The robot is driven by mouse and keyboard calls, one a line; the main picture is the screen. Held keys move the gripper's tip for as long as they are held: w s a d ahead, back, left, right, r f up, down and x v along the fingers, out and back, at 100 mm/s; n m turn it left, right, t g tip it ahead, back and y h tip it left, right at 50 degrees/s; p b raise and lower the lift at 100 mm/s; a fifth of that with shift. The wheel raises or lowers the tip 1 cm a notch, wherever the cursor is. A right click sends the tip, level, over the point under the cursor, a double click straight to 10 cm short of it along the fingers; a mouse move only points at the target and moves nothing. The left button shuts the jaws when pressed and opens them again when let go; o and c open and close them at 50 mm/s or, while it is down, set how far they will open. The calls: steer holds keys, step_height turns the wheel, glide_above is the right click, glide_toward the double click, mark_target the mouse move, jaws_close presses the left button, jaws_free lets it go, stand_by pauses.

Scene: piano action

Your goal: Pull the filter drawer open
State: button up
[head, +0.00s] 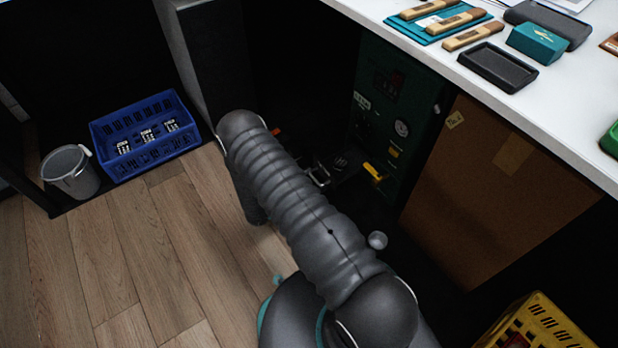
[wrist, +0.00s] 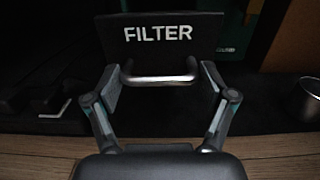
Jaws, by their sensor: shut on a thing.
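The filter drawer has a black front (wrist: 160,52) with the white word FILTER, facing me in the wrist view. Its bent metal handle (wrist: 158,80) stands out below the word. My gripper (wrist: 160,84) has one finger at each end of the handle and is shut on it. The fingers lie across the handle's width, and the drawer front is just beyond them. In the head view my arm covers much of this area, and the gripper is not clear there. How far the drawer stands out cannot be told.
A dark green machine (head: 392,105) with a gauge and yellow lever stands under the white bench (head: 455,62). A brown board (head: 490,190) is right of it. A blue crate (head: 145,135) and grey bucket (head: 70,172) stand left. A yellow crate (head: 535,325) is lower right. Wooden floor (head: 125,265) is clear.

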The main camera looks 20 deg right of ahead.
steer(key=shift+s+d+g, duration=0.3)
steer(key=shift+s+d, duration=0.05)
steer(key=shift+d, duration=0.1)
steer(key=o, duration=1.4)
steer(key=shift+w+a, duration=0.2)
steer(key=shift+a, duration=0.1)
steer(key=v, duration=1.2)
